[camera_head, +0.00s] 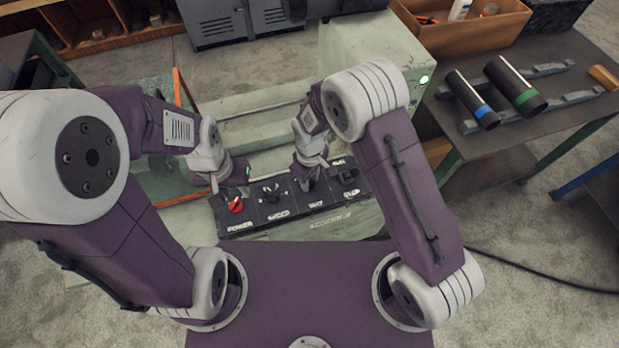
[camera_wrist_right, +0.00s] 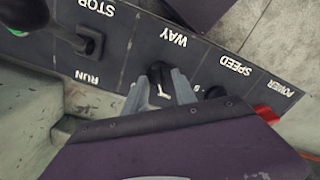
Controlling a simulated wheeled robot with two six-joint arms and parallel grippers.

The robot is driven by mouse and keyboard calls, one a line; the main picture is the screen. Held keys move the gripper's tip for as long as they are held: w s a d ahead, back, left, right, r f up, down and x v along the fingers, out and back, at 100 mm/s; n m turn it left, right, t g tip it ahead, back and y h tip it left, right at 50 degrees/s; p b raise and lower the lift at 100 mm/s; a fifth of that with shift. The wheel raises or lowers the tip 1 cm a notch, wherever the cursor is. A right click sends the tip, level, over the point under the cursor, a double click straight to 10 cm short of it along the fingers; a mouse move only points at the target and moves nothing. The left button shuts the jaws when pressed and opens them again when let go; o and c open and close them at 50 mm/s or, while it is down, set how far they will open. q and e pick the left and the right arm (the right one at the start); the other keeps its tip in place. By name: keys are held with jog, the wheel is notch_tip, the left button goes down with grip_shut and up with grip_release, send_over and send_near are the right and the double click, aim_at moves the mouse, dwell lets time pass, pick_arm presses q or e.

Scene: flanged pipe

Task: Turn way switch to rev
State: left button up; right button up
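The way switch is a dark knob (camera_wrist_right: 159,73) with a white pointer mark, below the WAY label in the right wrist view. My right gripper (camera_wrist_right: 160,84) has its two grey fingers apart, one on each side of this knob; I see no clear grip on it. In the head view my right gripper (camera_head: 308,181) is low over the control panel (camera_head: 310,221) and hides most of the switch. My left gripper (camera_head: 235,188) is above the panel's left end, close to the red power knob (camera_head: 236,206); its fingers are too small to judge.
A black speed knob (camera_head: 271,194) is left of the way switch and a run/stop lever (camera_wrist_right: 88,40) is on its other side. A machine housing with a green light (camera_head: 424,79) stands behind. A table at right holds two dark cylinders (camera_head: 515,86).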

jog(key=shift+w+d+f, duration=0.1)
grip_shut()
jog(key=m, duration=0.3)
jog(key=shift+w, duration=0.1)
jog(key=m, duration=0.3)
jog(key=shift+m+p, duration=0.4)
jog(key=m, duration=0.3)
jog(key=shift+m, duration=2)
jog(key=shift+w, duration=0.1)
